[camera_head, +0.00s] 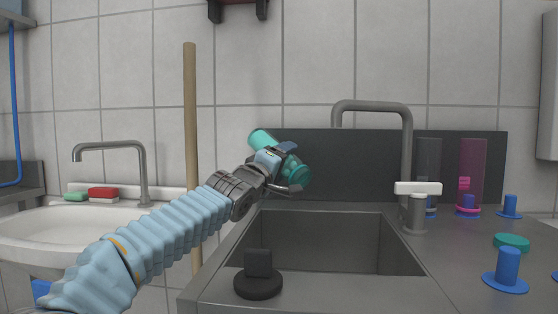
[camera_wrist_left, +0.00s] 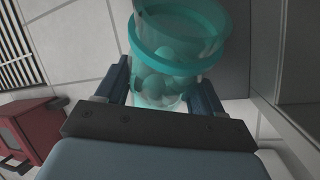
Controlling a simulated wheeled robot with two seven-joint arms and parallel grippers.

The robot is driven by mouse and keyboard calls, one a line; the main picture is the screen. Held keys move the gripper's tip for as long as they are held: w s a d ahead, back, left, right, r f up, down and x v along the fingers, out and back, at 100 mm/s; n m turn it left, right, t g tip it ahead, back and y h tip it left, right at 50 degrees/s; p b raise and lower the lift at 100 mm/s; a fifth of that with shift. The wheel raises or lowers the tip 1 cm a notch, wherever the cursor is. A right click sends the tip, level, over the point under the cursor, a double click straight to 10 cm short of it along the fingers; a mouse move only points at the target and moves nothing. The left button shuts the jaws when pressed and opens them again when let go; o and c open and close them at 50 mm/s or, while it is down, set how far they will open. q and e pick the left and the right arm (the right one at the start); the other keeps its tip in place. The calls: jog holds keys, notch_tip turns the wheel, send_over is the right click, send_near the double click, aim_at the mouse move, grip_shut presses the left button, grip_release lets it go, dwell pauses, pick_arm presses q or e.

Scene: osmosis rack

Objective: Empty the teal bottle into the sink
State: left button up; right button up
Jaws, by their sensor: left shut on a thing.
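The teal bottle (camera_head: 299,172) is see-through and held tilted above the back left part of the sink (camera_head: 320,240). Its thicker, ringed end points down to the right and its other end up to the left. My left gripper (camera_head: 275,160) is shut around the bottle's middle. In the left wrist view the bottle (camera_wrist_left: 180,35) sits between the two fingers (camera_wrist_left: 160,92), with several pale round pieces inside it. I see nothing falling out. The visible sink floor looks bare. My right gripper is not in view.
A grey tap (camera_head: 407,150) with a white-topped handle (camera_head: 417,188) stands behind the sink's right side. A black knob (camera_head: 258,275) is at the front left rim. A teal lid (camera_head: 511,242), blue stands (camera_head: 507,270) and a pink tube (camera_head: 472,165) are at right. A wooden pole (camera_head: 190,120) stands left.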

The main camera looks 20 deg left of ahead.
aim_at(299, 170)
pick_arm(q)
jog(key=shift+f, duration=0.1)
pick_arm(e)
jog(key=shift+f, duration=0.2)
